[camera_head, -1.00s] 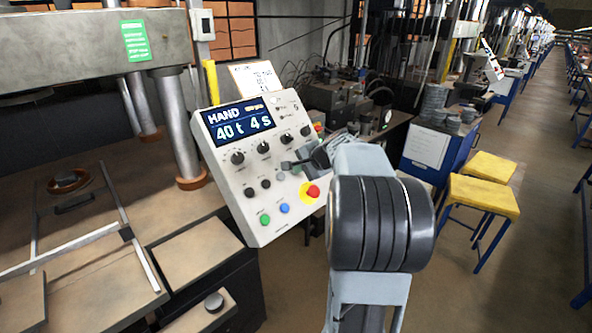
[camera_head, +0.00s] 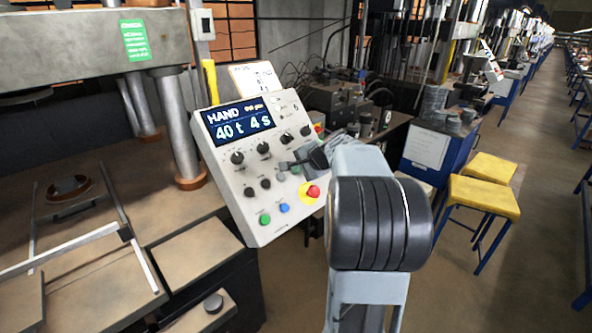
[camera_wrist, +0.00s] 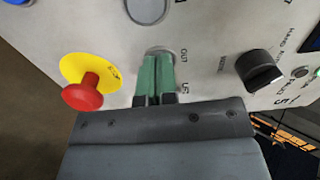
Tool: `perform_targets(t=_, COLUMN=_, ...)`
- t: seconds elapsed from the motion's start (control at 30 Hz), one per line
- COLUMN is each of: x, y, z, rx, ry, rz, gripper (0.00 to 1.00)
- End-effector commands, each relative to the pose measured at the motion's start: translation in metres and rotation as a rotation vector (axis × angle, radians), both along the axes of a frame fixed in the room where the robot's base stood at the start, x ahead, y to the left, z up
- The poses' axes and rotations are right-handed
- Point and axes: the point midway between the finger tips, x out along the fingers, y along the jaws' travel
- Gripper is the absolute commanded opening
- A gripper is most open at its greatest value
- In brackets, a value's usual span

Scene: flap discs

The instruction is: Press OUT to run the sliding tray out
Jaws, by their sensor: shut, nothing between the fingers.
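The sloping control panel (camera_head: 262,190) has a display reading HAND, 40 t, 4 s. My gripper (camera_head: 283,166) is at the panel's right part, beside the red stop button. In the wrist view my gripper's green fingers (camera_wrist: 155,62) are shut together and empty. Their tips are at a round button (camera_wrist: 158,50) beside the word OUT and mostly hide it. I cannot tell whether it is pressed in. A dark round piece in a brown ring (camera_head: 70,188) lies between the rails (camera_head: 122,212) of the press bed at left.
The red mushroom button (camera_wrist: 83,95) on its yellow disc stands out left of my fingers. A black MODE knob (camera_wrist: 262,71) is to their right, and a grey round button (camera_wrist: 147,8) lies above. Yellow stools (camera_head: 484,195) stand at right.

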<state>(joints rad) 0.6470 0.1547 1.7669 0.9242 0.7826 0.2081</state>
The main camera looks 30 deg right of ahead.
Motion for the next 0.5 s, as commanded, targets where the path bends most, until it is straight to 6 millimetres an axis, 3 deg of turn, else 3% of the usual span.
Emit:
perform_targets(t=0.27, x=-0.001, y=0.0, z=0.001, rx=0.001, ry=0.0, rz=-0.001, gripper=0.0)
perform_targets(t=0.5, x=-0.014, y=-0.003, z=0.012, rx=0.0, ry=0.0, rz=-0.001, gripper=0.0)
